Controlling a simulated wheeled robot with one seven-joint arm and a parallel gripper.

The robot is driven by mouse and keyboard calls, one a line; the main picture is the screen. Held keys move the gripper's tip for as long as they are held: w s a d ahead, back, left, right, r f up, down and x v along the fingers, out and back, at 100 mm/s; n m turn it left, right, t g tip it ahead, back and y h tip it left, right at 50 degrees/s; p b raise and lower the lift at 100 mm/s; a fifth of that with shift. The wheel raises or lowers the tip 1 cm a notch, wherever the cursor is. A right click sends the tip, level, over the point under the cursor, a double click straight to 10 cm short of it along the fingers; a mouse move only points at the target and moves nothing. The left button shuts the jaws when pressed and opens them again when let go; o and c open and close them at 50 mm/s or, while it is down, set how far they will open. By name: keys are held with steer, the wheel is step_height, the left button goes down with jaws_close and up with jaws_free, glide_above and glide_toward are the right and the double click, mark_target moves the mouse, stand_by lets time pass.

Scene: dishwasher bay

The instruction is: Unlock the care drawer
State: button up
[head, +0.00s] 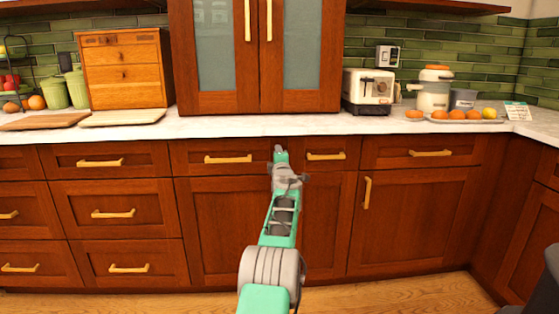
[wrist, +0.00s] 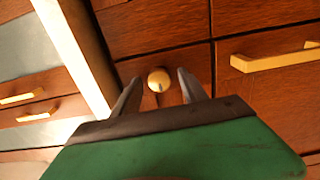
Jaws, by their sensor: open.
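My gripper (head: 281,153) is at the front of the cabinets in the head view, between a wide drawer (head: 188,150) and a narrower drawer (head: 345,143). In the wrist view my gripper (wrist: 159,77) is open, with one dark finger on each side of a round brass lock knob (wrist: 158,80). The knob has a small dark slot and sits on a reddish wood front. I cannot tell whether the fingers touch it. In the head view my arm hides the knob. No label showing which drawer is the care drawer can be read.
A bar handle (wrist: 275,57) is on the wood front right of the knob in the wrist view. A pale edge (wrist: 78,50) runs close on the left. Above the drawers, the countertop (head: 250,124) holds a toaster (head: 368,88) and a wooden drawer box (head: 125,70).

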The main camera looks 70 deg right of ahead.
steer(key=v, duration=0.7)
steer(key=shift+s+a+p, duration=0.15)
steer(key=shift+a+p, duration=0.15)
steer(key=shift+p, duration=0.1)
